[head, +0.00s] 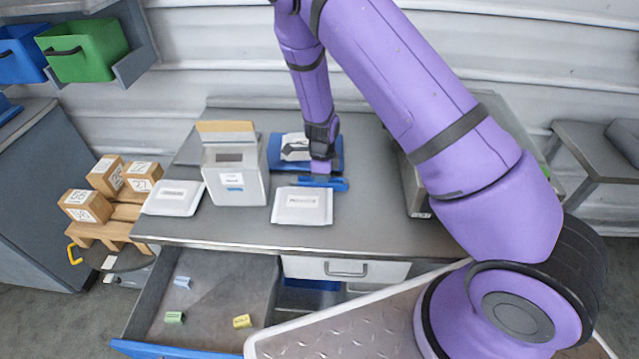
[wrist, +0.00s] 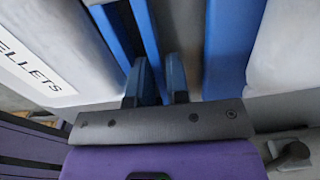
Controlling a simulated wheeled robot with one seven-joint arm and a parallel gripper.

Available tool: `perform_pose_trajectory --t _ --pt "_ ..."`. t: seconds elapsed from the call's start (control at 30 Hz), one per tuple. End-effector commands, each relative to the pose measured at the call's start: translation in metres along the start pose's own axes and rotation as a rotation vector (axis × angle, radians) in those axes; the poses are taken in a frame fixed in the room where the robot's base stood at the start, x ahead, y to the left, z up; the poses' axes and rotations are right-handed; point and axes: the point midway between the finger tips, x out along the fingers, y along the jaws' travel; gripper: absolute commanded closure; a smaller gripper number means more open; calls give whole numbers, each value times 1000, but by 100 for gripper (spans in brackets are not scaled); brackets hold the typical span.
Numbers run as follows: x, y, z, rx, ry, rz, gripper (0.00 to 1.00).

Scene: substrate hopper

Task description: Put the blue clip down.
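My gripper (head: 321,172) points down over the grey bench, just in front of a blue tray (head: 334,163). The blue clip (head: 338,185) shows as long blue bars at my fingertips, low over the bench behind a flat white bag (head: 302,206). In the wrist view, my gripper's two fingers (wrist: 156,85) stand a little apart with a blue bar of the clip (wrist: 143,35) running between them. They look shut on it. I cannot tell whether the clip touches the bench.
A white box (head: 236,180) with an open flap and another white bag (head: 173,198) stand to the left. A white bag with a dark mark (head: 295,147) lies on the tray. An open drawer (head: 205,300) below holds several small coloured blocks. Bench right of the clip is clear.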

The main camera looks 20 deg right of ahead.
Motion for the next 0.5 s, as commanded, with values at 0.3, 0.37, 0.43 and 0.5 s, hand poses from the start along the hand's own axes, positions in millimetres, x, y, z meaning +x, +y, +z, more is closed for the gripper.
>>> perform_pose_trajectory --t 0.3,0.37,0.43,0.5 --pt "0 0 0 0 0 0 100" --pt "-1 0 0 0 0 0 100" --pt "-1 0 0 0 0 0 100" --pt "-1 0 0 0 0 0 100"
